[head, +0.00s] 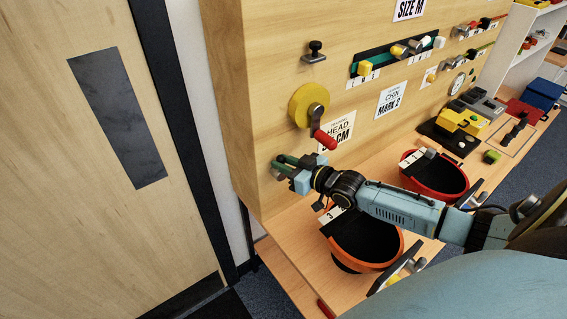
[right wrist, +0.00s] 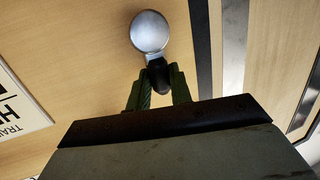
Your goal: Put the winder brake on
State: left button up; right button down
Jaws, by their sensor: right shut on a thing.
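The winder (head: 308,105) is a yellow disc with a grey crank arm and a red handle, on the upright wooden panel. Below it, near the panel's left edge, is what looks like the brake lever, with a round silver end (head: 277,172). In the right wrist view the silver round piece (right wrist: 150,31) has a short black stem (right wrist: 158,75). My right gripper (head: 284,163), with green fingers, is shut on the black stem. The fingers also show in the right wrist view (right wrist: 159,90). The lever is mostly hidden in the head view. My left gripper is not in view.
A black knob (head: 315,51) sticks out above the winder. Two bins stand on the bench, an orange-rimmed one (head: 396,252) below my right arm and a red one (head: 462,188) behind it. A wooden door (head: 90,200) is at the left.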

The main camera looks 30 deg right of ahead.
jog(key=c, duration=1.3)
grip_release()
jog(key=shift+o, duration=0.2)
jog(key=v, duration=1.3)
jog(key=shift+s+p, duration=0.2)
jog(key=shift+p, duration=0.1)
jog(key=shift+s+d, duration=0.1)
